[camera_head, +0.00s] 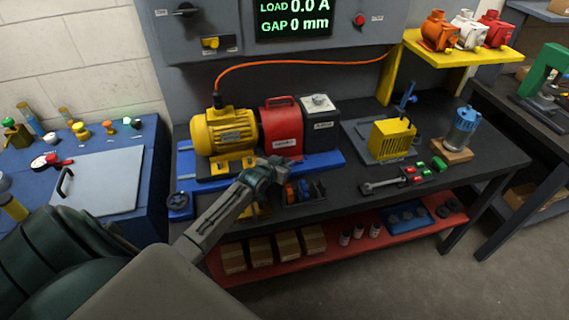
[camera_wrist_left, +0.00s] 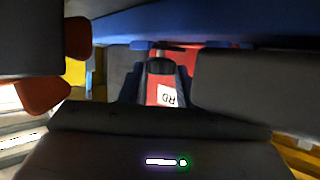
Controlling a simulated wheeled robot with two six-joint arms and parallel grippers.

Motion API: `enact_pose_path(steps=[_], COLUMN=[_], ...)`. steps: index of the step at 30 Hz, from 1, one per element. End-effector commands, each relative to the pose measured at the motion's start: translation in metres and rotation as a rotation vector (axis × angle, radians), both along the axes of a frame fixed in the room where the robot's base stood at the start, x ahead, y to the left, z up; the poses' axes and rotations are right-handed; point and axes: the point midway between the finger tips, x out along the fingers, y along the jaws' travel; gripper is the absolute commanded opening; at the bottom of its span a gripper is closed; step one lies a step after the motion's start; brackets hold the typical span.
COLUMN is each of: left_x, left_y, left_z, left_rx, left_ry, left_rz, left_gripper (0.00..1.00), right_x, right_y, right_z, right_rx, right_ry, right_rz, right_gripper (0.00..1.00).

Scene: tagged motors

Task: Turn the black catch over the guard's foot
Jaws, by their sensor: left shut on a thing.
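The red guard (camera_head: 281,122) stands between the yellow motor (camera_head: 222,132) and a dark grey unit on the blue base. Its red face with a white label also shows in the wrist view (camera_wrist_left: 166,97). The black catch (camera_wrist_left: 160,66) shows in the wrist view between the two fingertips. My left gripper (camera_head: 272,167) is at the front lower edge of the guard, and it shows in the wrist view (camera_wrist_left: 159,80) shut on the black catch. In the head view the gripper hides the catch and the guard's foot. My right gripper is not in view.
A dark organiser (camera_head: 304,191) with small parts lies just right of my gripper. A yellow finned block (camera_head: 391,139) and a wrench (camera_head: 387,185) lie further right. An orange cable (camera_head: 300,64) runs above the motor.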

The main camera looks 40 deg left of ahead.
Motion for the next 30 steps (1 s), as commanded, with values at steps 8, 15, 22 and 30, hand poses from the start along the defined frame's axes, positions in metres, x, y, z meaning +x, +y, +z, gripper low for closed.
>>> enact_pose_path(steps=[8,15,22,30], left_x=[0.0,0.0,0.0,-0.023], left_y=[0.0,0.0,0.0,-0.001], left_z=[-0.001,0.0,0.0,0.008], left_rx=[-0.001,-0.001,0.001,0.004], left_ry=[0.0,-0.001,-0.001,-0.001], left_rz=[-0.007,-0.007,-0.007,-0.009], left_gripper=[0.07,0.52,0.52,0.52], right_x=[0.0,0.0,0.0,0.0], right_y=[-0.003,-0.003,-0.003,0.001], right_z=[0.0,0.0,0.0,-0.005], right_rx=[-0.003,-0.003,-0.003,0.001], right_ry=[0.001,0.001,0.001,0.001], right_rz=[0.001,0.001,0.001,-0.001], right_gripper=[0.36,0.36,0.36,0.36])
